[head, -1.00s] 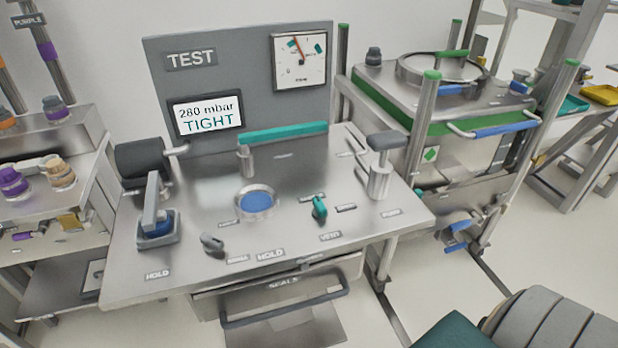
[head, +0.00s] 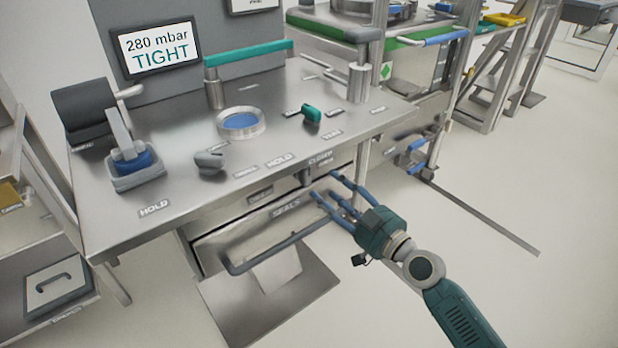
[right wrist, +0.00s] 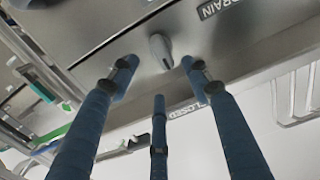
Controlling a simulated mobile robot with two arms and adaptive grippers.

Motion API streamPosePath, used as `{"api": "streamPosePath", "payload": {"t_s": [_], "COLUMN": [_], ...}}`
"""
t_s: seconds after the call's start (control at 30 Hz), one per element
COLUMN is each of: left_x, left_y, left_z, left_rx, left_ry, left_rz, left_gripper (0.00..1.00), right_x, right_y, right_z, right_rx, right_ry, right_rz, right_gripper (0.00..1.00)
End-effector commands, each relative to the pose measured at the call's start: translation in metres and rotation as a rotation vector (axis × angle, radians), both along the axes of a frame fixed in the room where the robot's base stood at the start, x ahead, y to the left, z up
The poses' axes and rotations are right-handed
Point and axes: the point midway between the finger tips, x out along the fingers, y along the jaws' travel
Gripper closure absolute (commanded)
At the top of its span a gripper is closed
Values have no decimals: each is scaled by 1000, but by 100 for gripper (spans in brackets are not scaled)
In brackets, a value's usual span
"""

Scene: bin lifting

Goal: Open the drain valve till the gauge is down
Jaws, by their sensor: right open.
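The drain valve is a small grey knob (right wrist: 160,50) on a metal panel in the right wrist view, near the DRAIN label (right wrist: 222,6) and the CLOSED label (right wrist: 185,107). My right gripper (head: 325,187) is open below the bench's front edge, and its blue fingers point at the panel. In the right wrist view the fingers (right wrist: 158,76) are spread around the knob's line, with no clear contact. The screen (head: 157,47) reads 280 mbar TIGHT. Only the bottom of the gauge (head: 252,5) shows, so its needle is hidden. My left gripper is out of view.
The steel bench (head: 205,175) holds a grey knob (head: 209,162), a green vent knob (head: 311,113), a round blue-centred port (head: 241,122) and a clamp (head: 133,168). The SEALS drawer handle (head: 275,250) juts out left of my right gripper.

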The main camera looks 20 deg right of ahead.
Motion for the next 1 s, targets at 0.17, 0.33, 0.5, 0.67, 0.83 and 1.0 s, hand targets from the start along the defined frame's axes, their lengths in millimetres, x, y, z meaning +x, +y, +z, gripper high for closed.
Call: {"api": "streamPosePath", "payload": {"t_s": [0.17, 0.33, 0.5, 0.67, 0.83, 1.0], "left_x": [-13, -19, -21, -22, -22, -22], "left_y": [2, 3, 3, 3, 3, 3], "left_z": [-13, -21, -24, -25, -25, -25], "left_rx": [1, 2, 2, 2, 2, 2], "left_ry": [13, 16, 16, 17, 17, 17], "left_rz": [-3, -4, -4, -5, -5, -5], "left_gripper": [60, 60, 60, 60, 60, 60], "right_x": [34, 62, 80, 85, 85, 85], "right_y": [13, 23, 29, 31, 31, 31], "right_z": [3, 2, 0, -1, -1, -1], "right_rx": [4, 4, 2, 1, 1, 1], "right_ry": [-1, 0, 3, 4, 4, 4], "right_rz": [-1, -1, -1, 0, 0, -1], "right_gripper": [52, 52, 52, 52, 52, 76]}}
